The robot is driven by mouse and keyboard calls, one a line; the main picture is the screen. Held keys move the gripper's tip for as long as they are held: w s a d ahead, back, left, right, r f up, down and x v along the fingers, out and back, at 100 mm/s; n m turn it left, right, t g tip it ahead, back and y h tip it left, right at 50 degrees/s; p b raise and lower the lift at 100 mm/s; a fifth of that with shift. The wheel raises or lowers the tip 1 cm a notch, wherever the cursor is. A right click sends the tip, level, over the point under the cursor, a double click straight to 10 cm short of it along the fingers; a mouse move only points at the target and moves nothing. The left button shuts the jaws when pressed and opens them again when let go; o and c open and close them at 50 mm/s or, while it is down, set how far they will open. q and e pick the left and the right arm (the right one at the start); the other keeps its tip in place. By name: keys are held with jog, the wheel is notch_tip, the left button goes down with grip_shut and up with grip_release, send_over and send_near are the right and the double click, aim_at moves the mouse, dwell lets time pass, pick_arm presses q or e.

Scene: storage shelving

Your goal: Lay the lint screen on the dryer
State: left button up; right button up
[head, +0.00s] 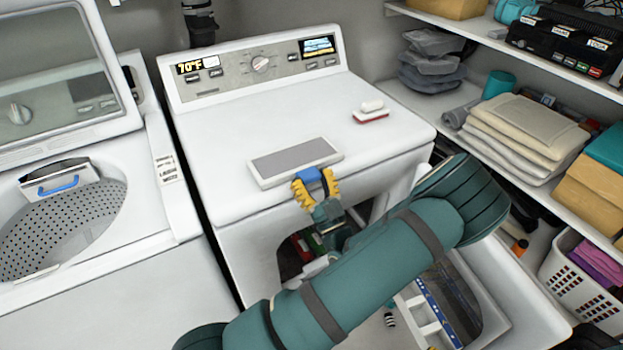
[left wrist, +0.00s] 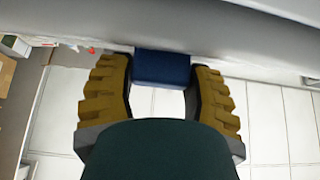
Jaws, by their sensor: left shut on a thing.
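The lint screen is a flat white frame with grey mesh (head: 294,157) and a blue handle (head: 309,174). In the head view it is over the front of the white dryer's top (head: 225,135), roughly level. I cannot tell whether it touches the surface. My left gripper (head: 316,188), with yellow ridged fingers, is shut on the handle at the dryer's front edge. In the left wrist view the blue handle (left wrist: 162,68) sits between the fingertips, and the mesh is out of sight. My right gripper is not in view.
A small white-and-red brush-like item (head: 371,111) lies on the dryer's top right. The control panel (head: 255,67) rises at the back. An open washer (head: 70,220) stands left, shelves with folded cloths (head: 520,130) right. The dryer's front door is open. The dryer top is otherwise clear.

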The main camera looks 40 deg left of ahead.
pick_arm(q)
jog(key=o, duration=1.3)
jog(key=shift+o, duration=0.2)
jog(key=v, duration=1.2)
